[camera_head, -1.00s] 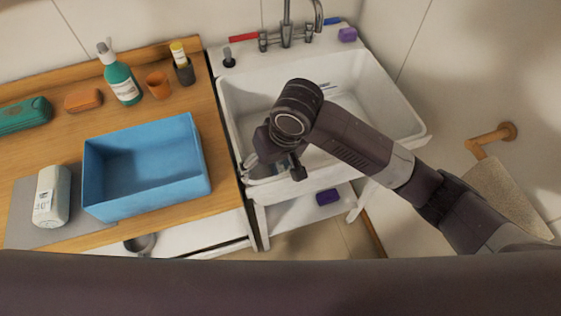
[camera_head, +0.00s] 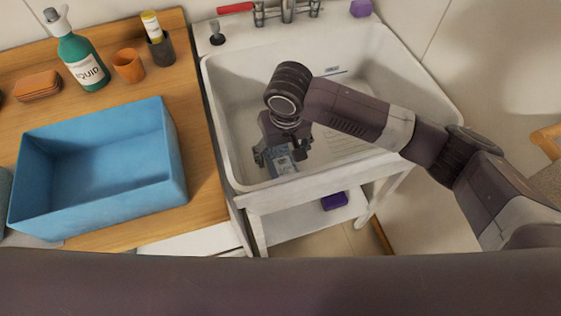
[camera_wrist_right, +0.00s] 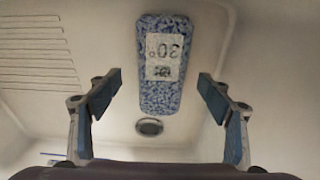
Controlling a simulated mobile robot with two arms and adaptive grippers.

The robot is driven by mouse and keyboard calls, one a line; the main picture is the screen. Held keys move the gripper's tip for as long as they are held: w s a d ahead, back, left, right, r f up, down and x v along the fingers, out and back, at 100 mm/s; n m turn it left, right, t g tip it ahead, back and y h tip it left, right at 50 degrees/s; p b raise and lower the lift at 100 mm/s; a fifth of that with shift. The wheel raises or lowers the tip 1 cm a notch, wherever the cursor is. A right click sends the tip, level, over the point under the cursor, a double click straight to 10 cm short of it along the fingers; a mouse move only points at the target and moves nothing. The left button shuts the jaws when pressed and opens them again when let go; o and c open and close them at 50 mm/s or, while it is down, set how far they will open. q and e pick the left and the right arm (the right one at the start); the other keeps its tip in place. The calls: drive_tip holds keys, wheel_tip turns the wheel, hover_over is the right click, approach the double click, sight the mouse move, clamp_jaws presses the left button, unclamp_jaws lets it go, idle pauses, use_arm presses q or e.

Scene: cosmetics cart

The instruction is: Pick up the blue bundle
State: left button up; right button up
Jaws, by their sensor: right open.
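The blue bundle (camera_wrist_right: 165,75) is a long speckled blue pack with a white label reading "30°". It lies in the white sink basin (camera_head: 232,100), and in the head view a part of the bundle (camera_head: 284,165) shows below my right gripper (camera_head: 281,152). The right gripper reaches down into the basin and is open. In the right wrist view its two fingers stand left and right of the bundle with gaps on both sides, and hold nothing. I cannot see my left gripper.
A blue open box (camera_head: 180,165) stands on the wooden counter (camera_head: 205,180) left of the sink. Behind it are a green bottle (camera_head: 82,60), an orange cup (camera_head: 128,66) and a dark holder (camera_head: 160,50). A faucet (camera_head: 287,12) is at the back. A drain (camera_wrist_right: 150,127) is near the bundle.

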sight(281, 158)
drive_tip(key=f, duration=0.4)
drive_tip(key=shift+w+a, duration=0.2)
drive_tip(key=shift+f, duration=0.5)
drive_tip(key=shift+w, duration=0.1)
drive_tip(key=c, duration=1.5)
drive_tip(key=shift+r, duration=0.2)
drive_tip(key=shift+c, duration=0.2)
wheel_tip(281, 158, up, 20)
drive_tip(key=shift+p, duration=0.3)
drive_tip(key=shift+f, duration=0.1)
